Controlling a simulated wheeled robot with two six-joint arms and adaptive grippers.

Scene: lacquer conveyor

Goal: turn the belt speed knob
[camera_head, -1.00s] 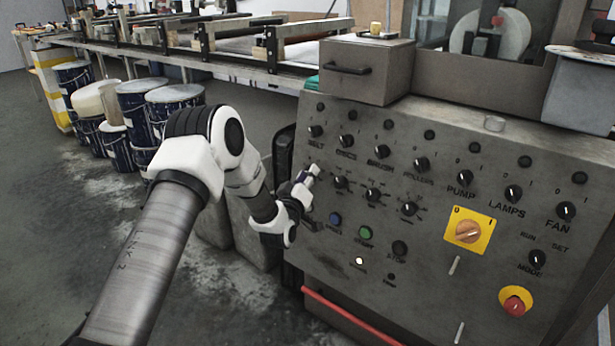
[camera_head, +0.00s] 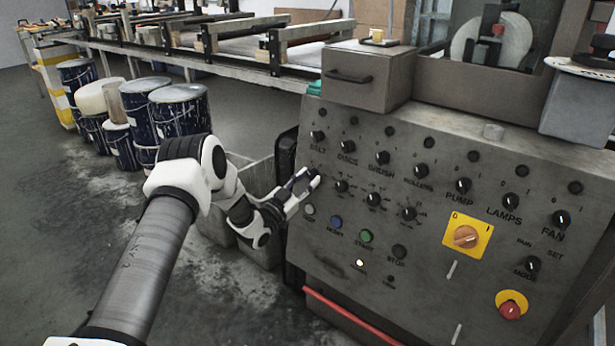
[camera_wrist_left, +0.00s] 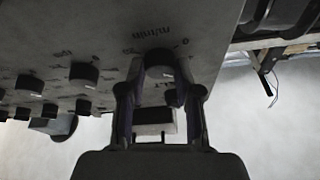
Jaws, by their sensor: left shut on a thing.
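The belt speed knob (camera_wrist_left: 158,61) is a dark round knob beside an "m/min" marking. It sits between the fingertips of my left gripper (camera_wrist_left: 160,76) in the left wrist view, and the fingers are shut on its sides. In the head view my left gripper (camera_head: 310,182) reaches the left end of the lower knob row on the grey control panel (camera_head: 450,240), where its fingers hide the held knob. The knob's pointer angle cannot be read. My right gripper is not in view.
The belt switch (camera_head: 318,136) stands just above the gripper. A neighbouring dial (camera_head: 340,186) is close to its right. A blue button (camera_head: 336,222) and a green button (camera_head: 365,237) lie below. A red emergency stop (camera_head: 511,307) is far right. Blue drums (camera_head: 180,115) stand behind my arm.

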